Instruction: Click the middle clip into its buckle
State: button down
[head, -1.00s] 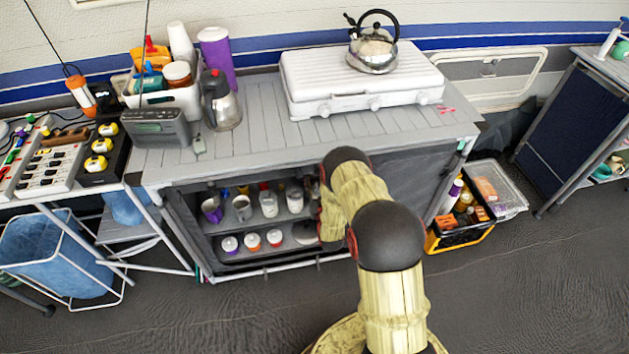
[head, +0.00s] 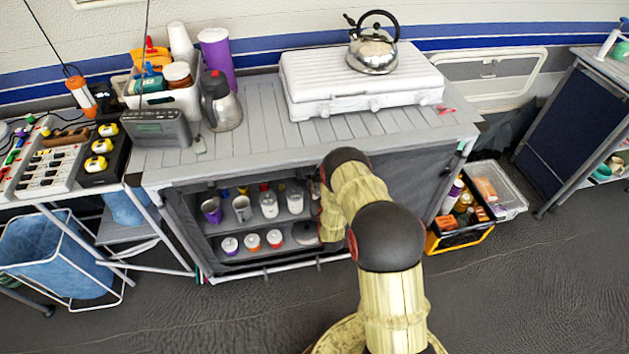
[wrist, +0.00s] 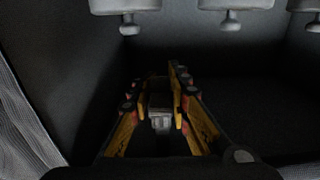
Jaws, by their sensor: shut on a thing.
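In the wrist view, my gripper (wrist: 158,82) has yellow fingers and is shut on a small grey piece (wrist: 160,106), which looks like a clip. The lower part of this piece shows between the fingers. Along the top edge hang pale fittings: a left one (wrist: 126,8), a middle one (wrist: 233,6) and a right one (wrist: 304,6), each with a short stem and bar below. I cannot tell whether they are buckles. The held piece is apart from them in the picture. In the head view my arm hides the gripper, in front of the cabinet's right half.
The cabinet (head: 300,250) holds cups on two shelves at left; dark cloth covers its right part. A white stove (head: 350,85) with a kettle (head: 373,52) stands on top. A crate (head: 462,238) sits on the floor to the right. Dark walls surround my gripper in the wrist view.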

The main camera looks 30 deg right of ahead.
aim_at(317, 186)
dwell(0.4)
jog(key=s+r+p, duration=0.1)
jog(key=r, duration=0.1)
jog(key=s+r+p, duration=0.1)
jog(key=r+p, duration=0.1)
jog(key=s+a+r+p, duration=0.1)
jog(key=r, duration=0.1)
jog(key=shift+s, duration=0.2)
jog(key=c, duration=1.8)
grip_release()
jog(key=shift+o, duration=0.2)
jog(key=v, duration=1.2)
